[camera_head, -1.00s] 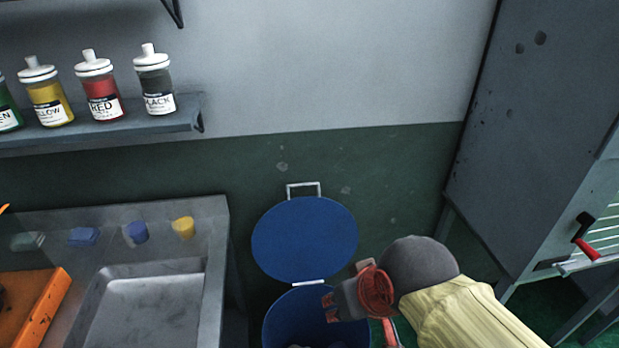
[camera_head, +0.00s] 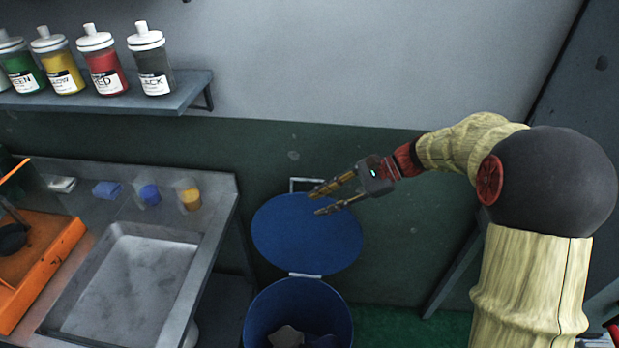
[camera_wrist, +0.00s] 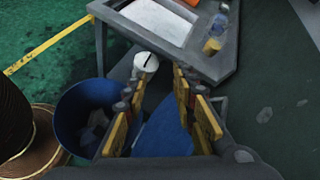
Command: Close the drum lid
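The blue drum (camera_head: 262,318) stands on the floor right of the sink bench, with pale and dark scraps inside. Its round blue lid (camera_head: 305,240) is hinged at the back and stands open, leaning up toward the green wall. A metal handle (camera_head: 296,184) sits at the lid's upper edge. My gripper (camera_head: 318,202) is open and empty, its fingers in front of the lid's upper part; I cannot tell whether they touch it. In the wrist view, the lid (camera_wrist: 163,134) shows between the yellow-padded fingers, and the open drum (camera_wrist: 82,112) is to the left.
A sink bench (camera_head: 222,190) with an orange tray (camera_head: 48,262) stands left of the drum. A shelf (camera_head: 190,93) with several labelled bottles hangs above it. A grey cabinet (camera_head: 590,90) is at the right. Green floor (camera_head: 390,325) shows right of the drum.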

